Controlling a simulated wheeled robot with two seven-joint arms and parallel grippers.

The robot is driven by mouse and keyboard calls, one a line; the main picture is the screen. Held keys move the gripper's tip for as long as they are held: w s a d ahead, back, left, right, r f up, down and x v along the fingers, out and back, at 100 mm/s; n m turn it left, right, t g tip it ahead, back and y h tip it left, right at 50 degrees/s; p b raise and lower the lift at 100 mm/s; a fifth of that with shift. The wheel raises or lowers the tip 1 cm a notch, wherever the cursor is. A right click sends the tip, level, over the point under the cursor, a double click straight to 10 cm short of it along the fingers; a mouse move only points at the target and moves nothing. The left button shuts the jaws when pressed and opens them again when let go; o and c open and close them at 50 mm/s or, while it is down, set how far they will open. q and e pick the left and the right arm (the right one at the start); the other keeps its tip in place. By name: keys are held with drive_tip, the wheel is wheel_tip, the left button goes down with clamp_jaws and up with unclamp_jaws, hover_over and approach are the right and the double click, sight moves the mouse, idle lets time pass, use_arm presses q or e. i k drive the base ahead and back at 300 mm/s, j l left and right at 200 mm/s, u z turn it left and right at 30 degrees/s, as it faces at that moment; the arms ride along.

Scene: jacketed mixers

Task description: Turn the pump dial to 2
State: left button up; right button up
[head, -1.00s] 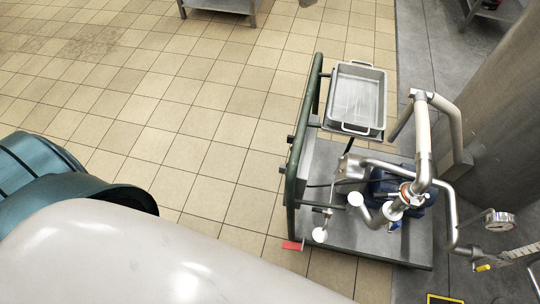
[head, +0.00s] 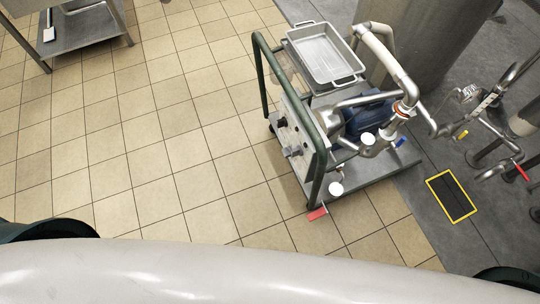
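The pump cart (head: 372,190) stands on the tiled floor right of centre, with a dark green tubular frame (head: 262,85) and a blue pump motor (head: 368,118). Which knob is the pump dial, and any numbers or pointer, are too small to tell. The panel is seen at a steep angle. Neither of my grippers is in view.
A metal tray (head: 325,52) sits on top of the cart. Pipes (head: 390,75) run from the cart toward a large grey tank (head: 430,40). A steel table (head: 85,30) stands at the upper left. Tiled floor left of the cart is clear.

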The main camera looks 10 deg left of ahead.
sight(287, 151)
drive_tip(key=j+z, duration=0.1)
drive_tip(key=j, duration=1.1)
drive_tip(key=k+j+z, duration=0.15)
drive_tip(key=j, duration=1.05)
drive_tip(key=j+z, duration=0.15)
drive_tip(key=j, duration=0.45)
drive_tip(key=k+j, duration=0.15)
drive_tip(key=j, duration=0.4)
drive_tip(key=j+z, duration=0.05)
